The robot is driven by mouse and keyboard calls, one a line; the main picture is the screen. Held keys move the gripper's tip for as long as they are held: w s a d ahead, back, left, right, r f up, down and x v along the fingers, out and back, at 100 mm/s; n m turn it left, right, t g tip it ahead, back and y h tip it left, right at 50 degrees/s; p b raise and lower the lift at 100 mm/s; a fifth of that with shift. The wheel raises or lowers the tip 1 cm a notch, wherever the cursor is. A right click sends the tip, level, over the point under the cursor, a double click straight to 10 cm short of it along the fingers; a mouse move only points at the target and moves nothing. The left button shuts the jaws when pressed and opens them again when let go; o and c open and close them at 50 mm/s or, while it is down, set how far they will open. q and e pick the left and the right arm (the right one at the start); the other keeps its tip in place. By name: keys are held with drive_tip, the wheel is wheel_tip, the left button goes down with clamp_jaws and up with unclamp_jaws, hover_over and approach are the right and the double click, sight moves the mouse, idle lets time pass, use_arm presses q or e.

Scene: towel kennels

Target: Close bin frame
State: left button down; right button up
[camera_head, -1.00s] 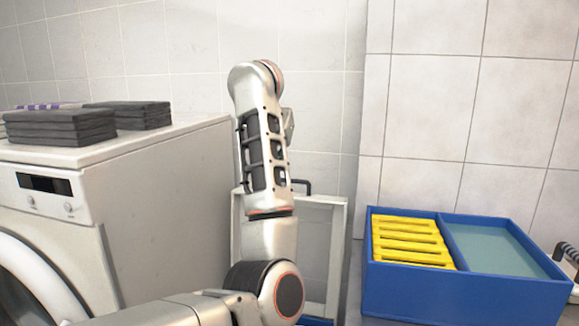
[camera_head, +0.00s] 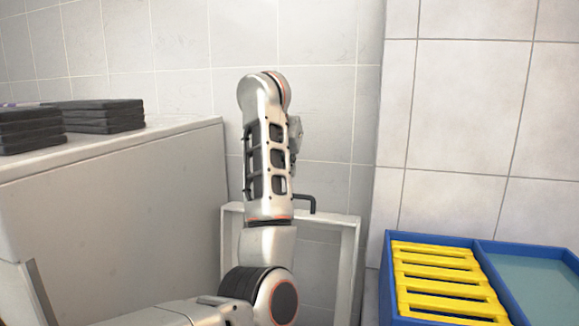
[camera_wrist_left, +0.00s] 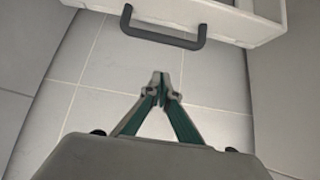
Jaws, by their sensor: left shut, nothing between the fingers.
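The bin frame (camera_head: 346,262) is a white upright frame with a dark handle (camera_head: 306,200) at its top. It stands between the washing machine and the blue box, partly behind my left arm. In the left wrist view the frame (camera_wrist_left: 228,20) is at the top, and its dark handle (camera_wrist_left: 163,39) sticks out towards my left gripper. My left gripper (camera_wrist_left: 160,80) is shut and empty, with its fingertips pointing at the handle and apart from it. My left arm hides this gripper in the head view. My right gripper is not in view.
A white washing machine (camera_head: 130,215) with stacks of dark towels (camera_head: 104,116) stands on the left. A blue box (camera_head: 393,300) with a yellow slatted insert (camera_head: 440,275) is at the lower right. Tiled walls close off the back.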

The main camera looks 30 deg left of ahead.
use_arm(q)
drive_tip(key=f, duration=0.4)
drive_tip(key=shift+s, duration=0.35)
drive_tip(key=shift+s+d+f, duration=0.1)
drive_tip(key=shift+f, duration=0.1)
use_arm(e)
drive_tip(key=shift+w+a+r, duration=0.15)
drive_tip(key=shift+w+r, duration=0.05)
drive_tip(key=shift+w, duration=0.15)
use_arm(q)
drive_tip(key=shift+f, duration=0.1)
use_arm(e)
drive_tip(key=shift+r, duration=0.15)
